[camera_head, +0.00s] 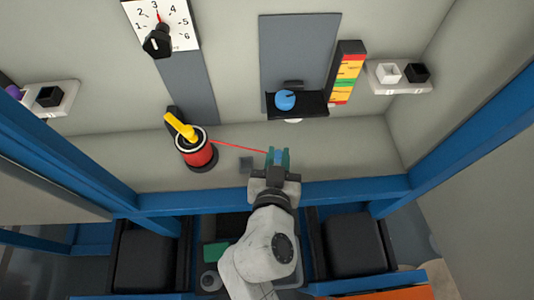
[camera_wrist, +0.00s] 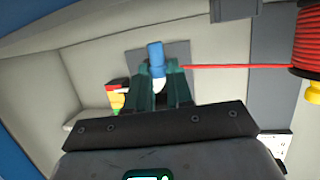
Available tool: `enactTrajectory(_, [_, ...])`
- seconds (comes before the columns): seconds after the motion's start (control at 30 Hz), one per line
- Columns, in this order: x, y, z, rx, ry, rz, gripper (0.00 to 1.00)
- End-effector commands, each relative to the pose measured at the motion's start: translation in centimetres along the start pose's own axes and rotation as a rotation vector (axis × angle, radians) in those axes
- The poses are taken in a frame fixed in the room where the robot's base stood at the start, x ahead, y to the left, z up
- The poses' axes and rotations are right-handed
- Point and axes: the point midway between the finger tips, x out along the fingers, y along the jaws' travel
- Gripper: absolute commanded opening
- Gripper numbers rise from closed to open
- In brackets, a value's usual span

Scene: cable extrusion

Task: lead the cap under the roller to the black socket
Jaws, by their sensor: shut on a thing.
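My gripper (camera_head: 278,158) is shut on a small blue cap (camera_wrist: 156,54), held between green fingers above the bench's front part. A taut red cable (camera_head: 238,147) runs from the cap to a red spool (camera_head: 197,153) at its left; the cable also shows in the wrist view (camera_wrist: 230,67). A black socket (camera_head: 417,72) sits beside a white one on the right wall bracket. Another black socket (camera_head: 49,96) is on the left bracket. A blue round part (camera_head: 285,99) sits at a black shelf (camera_head: 312,104) beyond my gripper; I cannot tell whether it is the roller.
A yellow handle (camera_head: 180,126) rises by the spool. A dial (camera_head: 160,25) with a black knob hangs at the upper left. A colour-striped block (camera_head: 346,72) stands right of the shelf. The bench (camera_head: 345,150) right of my gripper is clear.

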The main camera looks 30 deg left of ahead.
Motion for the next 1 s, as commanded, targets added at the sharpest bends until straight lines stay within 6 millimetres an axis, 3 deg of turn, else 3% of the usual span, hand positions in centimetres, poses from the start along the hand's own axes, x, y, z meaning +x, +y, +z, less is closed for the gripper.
enactTrajectory(1.0, [1.9,10.6,-1.0,-0.001,-0.001,0.001,0.0])
